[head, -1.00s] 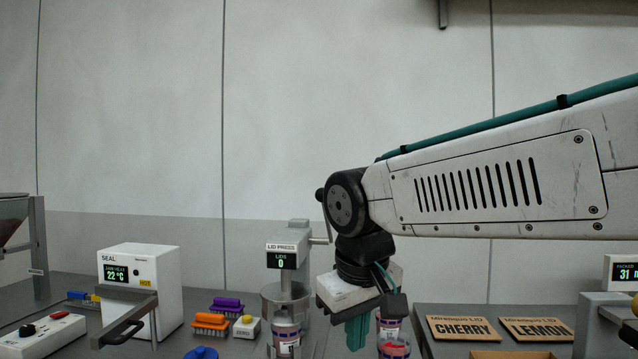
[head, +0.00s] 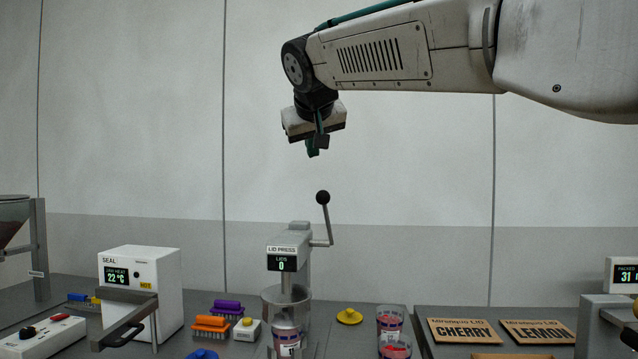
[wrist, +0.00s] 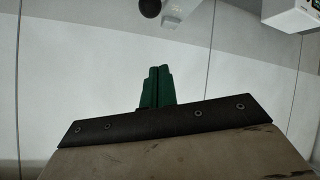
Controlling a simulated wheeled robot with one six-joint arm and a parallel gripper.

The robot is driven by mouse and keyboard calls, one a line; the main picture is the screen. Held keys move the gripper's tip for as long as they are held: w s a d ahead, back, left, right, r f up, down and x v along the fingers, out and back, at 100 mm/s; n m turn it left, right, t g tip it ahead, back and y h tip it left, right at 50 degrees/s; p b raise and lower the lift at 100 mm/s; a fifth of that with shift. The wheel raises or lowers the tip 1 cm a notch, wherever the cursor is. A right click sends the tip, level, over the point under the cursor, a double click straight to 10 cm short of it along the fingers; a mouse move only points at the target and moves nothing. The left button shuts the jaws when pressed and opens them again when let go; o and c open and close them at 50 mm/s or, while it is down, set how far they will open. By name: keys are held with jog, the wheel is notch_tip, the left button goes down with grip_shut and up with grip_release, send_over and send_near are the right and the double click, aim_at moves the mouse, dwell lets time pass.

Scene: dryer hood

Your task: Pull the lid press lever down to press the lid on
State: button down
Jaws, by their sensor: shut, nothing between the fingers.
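The lid press (head: 290,255) stands on the bench in the head view, with a display reading "LIDS 0". Its lever (head: 328,222) rises on the press's right side and ends in a black ball knob (head: 323,197), pointing up. A clear cup with a printed label (head: 288,338) stands under the press, inside a round guard (head: 285,300). My gripper (head: 313,152) is above the knob, apart from it, fingers pointing down, shut and empty. In the wrist view the green fingers (wrist: 157,87) are together, and the dark knob (wrist: 150,8) shows at the top edge.
A yellow lid-like piece (head: 349,316) lies right of the press, beside cups with red contents (head: 391,325). Left are brushes (head: 211,323) and the white SEAL unit (head: 143,290). CHERRY (head: 463,329) and LEMON (head: 537,330) boards lie right. The space above the bench is open.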

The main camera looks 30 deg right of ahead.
jog(key=w+d+f, duration=0.1)
jog(key=f, duration=0.1)
jog(key=w+d+f, duration=0.1)
jog(key=w+f, duration=0.1)
jog(key=w+d+f, duration=0.1)
jog(key=f, duration=0.2)
jog(key=shift+w+d+f, duration=0.1)
jog(key=shift+w+d, duration=0.05)
jog(key=shift+w, duration=0.2)
jog(key=shift+s+f, duration=0.3)
jog(key=shift+f, duration=0.05)
